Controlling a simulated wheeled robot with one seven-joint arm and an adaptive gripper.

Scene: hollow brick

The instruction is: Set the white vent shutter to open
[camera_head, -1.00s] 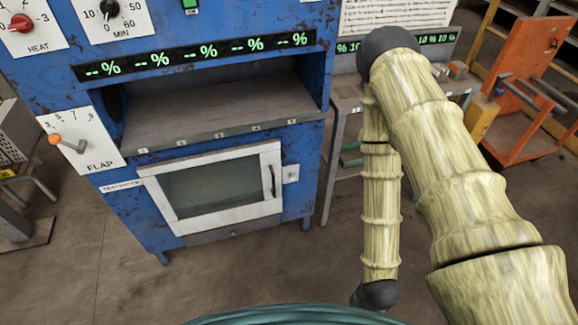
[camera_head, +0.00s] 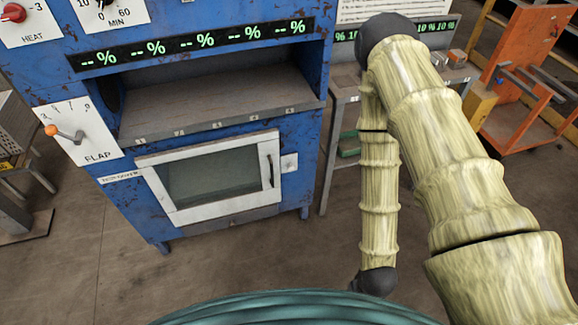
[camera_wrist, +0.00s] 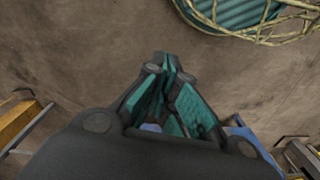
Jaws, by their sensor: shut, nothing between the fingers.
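I cannot make out a part that is surely the white vent shutter. A white plate marked FLAP (camera_head: 92,120) is on the left of the blue machine's front, with a grey lever ending in an orange knob (camera_head: 51,130) that points left. Below the shelf is a white-framed glass door (camera_head: 213,178), closed, with a dark handle on its right. My gripper (camera_wrist: 168,62) shows in the wrist view, shut and empty over bare floor, apart from the machine. The head view does not show its fingers.
The blue machine (camera_head: 243,155) has a grey shelf and a row of green percent displays. A grey table (camera_head: 345,95) stands to its right, and an orange cart (camera_head: 520,85) is at the far right. Bare floor lies before the machine.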

